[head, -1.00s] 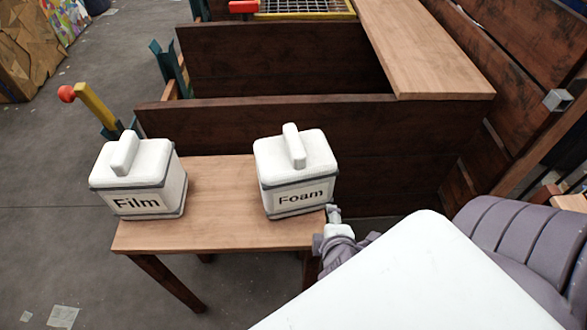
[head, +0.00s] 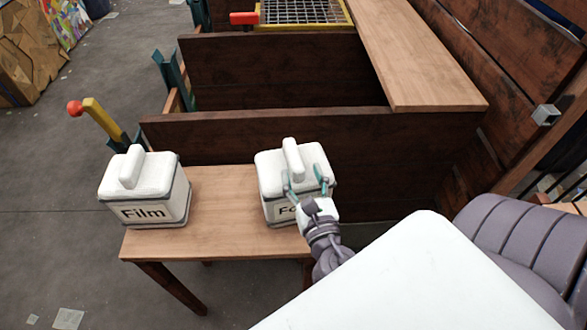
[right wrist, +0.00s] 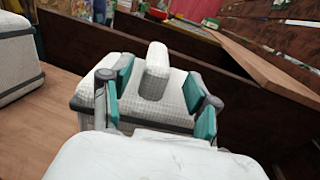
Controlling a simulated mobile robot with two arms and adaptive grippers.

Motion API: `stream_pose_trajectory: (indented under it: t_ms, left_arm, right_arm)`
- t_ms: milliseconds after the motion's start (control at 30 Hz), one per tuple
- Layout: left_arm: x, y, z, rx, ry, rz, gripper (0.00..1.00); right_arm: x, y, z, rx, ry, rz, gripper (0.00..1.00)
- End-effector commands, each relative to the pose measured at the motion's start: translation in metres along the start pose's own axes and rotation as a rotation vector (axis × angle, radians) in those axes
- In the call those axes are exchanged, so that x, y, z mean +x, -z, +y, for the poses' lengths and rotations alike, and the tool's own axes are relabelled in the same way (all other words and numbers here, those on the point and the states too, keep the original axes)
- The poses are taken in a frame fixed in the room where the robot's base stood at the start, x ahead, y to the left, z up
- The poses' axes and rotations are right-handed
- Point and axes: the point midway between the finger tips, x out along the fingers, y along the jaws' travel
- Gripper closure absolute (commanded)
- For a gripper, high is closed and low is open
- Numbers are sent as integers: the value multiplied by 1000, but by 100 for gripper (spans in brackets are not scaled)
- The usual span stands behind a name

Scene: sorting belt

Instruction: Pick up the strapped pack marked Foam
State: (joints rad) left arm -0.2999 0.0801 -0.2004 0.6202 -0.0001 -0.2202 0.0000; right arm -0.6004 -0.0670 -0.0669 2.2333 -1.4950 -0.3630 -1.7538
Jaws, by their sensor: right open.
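The white strapped pack marked Foam (head: 270,187) stands upright on the small wooden table, with a raised handle on top and a grey strap near its base. My right gripper (head: 306,182) is open in front of the pack and hides part of its label. In the right wrist view, the open teal fingers (right wrist: 163,98) lie to either side of the line to the pack's handle (right wrist: 155,68), and the handle is not held. My left gripper is not in view.
A similar white pack marked Film (head: 148,190) stands at the table's left. The wooden table (head: 225,215) is bare between the packs. A dark wooden bin wall (head: 330,130) rises behind them. A lever with a red knob (head: 75,108) stands at the left.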

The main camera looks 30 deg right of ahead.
Motion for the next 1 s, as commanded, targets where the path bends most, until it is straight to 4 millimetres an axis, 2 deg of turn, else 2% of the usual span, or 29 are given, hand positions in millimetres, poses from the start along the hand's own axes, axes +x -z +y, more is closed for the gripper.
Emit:
stream_pose_trajectory:
  t_ms: [233, 400, 533, 833, 1000]
  left_arm:
    - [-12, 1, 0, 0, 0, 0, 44]
    - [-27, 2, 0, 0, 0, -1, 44]
    - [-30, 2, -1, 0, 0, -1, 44]
    - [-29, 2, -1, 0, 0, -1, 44]
    - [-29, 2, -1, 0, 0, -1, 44]
  right_arm:
    - [20, -3, 1, 1, 1, 0, 40]
    - [46, -9, 4, 2, 2, -1, 40]
    - [61, -6, 4, 2, 2, 0, 40]
    - [65, -3, 4, 2, 1, 1, 40]
    - [65, -4, 4, 2, 2, 1, 68]
